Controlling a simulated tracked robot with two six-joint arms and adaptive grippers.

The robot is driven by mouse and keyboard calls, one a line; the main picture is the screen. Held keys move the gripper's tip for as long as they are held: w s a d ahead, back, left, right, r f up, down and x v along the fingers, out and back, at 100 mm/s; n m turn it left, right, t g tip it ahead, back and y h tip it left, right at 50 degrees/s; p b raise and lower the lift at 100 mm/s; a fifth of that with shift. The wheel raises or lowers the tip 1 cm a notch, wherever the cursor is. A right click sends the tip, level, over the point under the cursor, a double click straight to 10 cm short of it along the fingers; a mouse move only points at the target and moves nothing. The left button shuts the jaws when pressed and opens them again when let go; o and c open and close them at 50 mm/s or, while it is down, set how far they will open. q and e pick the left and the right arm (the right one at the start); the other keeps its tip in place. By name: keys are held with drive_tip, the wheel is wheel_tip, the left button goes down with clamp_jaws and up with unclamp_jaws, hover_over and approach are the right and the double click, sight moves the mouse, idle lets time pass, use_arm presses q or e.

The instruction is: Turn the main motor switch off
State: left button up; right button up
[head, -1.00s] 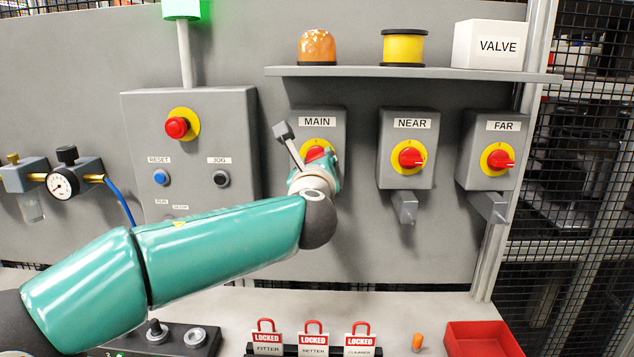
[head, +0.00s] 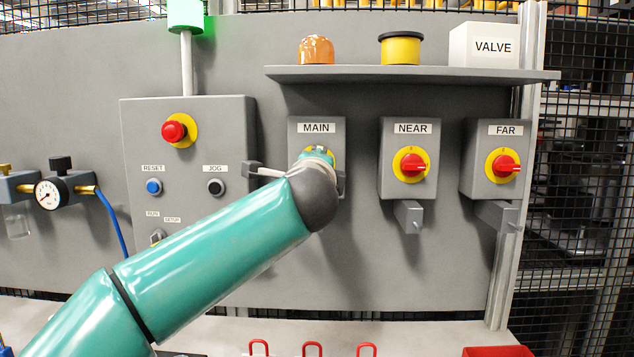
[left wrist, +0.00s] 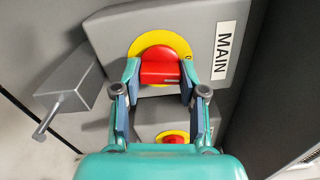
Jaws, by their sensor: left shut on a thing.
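The grey MAIN switch box (head: 300,147) is on the panel, its dial mostly hidden behind my left wrist. In the left wrist view, the box appears turned sideways, and its red handle (left wrist: 160,73) sits on a yellow disc (left wrist: 152,50). My left gripper (left wrist: 160,80) is shut on this red handle, one finger at each side. In the head view, my left gripper (head: 321,158) is at the MAIN dial, its fingers mostly hidden. I cannot tell the handle's exact setting. My right gripper is out of view.
The NEAR switch (head: 411,164) and FAR switch (head: 502,166) stand to the right, each with a grey block below. A shelf (head: 410,75) overhangs them. A control box (head: 235,135) with a red button is left. Red padlock shackles (head: 312,349) show at the bottom edge.

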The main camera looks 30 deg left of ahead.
use_arm(q)
drive_tip(key=shift+f+n+b, duration=0.3)
drive_tip(key=shift+n+b, duration=0.3)
drive_tip(key=shift+n, duration=0.6)
drive_tip(key=o, duration=1.1)
drive_tip(key=shift+o, duration=0.2)
drive_tip(key=shift+r, duration=0.15)
drive_tip(key=shift+s, duration=0.1)
